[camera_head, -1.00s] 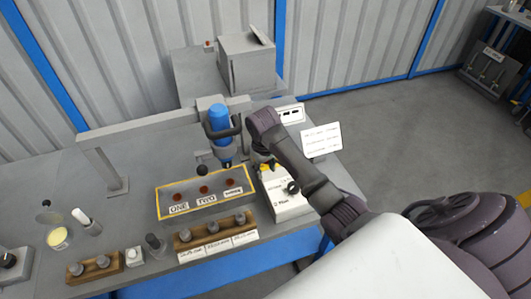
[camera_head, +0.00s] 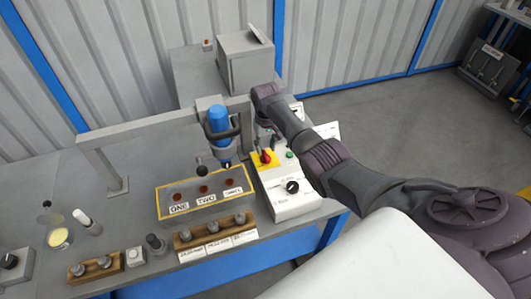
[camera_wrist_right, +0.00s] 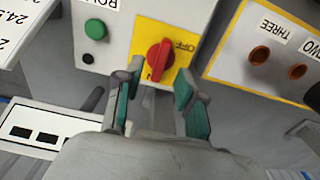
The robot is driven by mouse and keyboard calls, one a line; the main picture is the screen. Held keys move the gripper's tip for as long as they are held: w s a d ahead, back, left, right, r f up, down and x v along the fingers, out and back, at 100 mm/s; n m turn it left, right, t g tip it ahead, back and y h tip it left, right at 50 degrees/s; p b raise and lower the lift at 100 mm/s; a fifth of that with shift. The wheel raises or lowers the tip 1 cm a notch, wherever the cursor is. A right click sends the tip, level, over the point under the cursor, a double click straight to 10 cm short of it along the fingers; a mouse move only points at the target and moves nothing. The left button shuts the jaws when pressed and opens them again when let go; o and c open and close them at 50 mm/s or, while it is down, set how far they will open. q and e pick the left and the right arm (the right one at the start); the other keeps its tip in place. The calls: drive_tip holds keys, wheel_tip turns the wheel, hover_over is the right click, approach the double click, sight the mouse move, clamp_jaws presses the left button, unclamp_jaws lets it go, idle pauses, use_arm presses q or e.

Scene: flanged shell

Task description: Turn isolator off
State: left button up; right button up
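The isolator is a red rotary handle (camera_head: 265,156) on a yellow plate (camera_head: 257,164), on top of a pale control box (camera_head: 291,204). In the right wrist view the red handle (camera_wrist_right: 160,60) stands nearly upright in the picture. OFF is printed to its right, and a partly hidden label sits by its lower end. My right gripper (camera_wrist_right: 158,84) is open and empty. Its fingertips lie left and right of the handle's lower end, with gaps to it. In the head view the gripper (camera_head: 264,138) is just behind the handle, partly hidden by my arm. My left gripper is out of view.
A green button (camera_wrist_right: 96,30) sits beside the yellow plate. A black knob (camera_head: 292,186) is on the same box. A yellow-edged tray (camera_head: 207,212) marked ONE, TWO, THREE and a blue tool (camera_head: 219,125) on a frame stand to the left.

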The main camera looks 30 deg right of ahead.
sight(266, 154)
drive_tip(key=shift+f+b, duration=0.35)
drive_tip(key=shift+f, duration=1.6)
clamp_jaws()
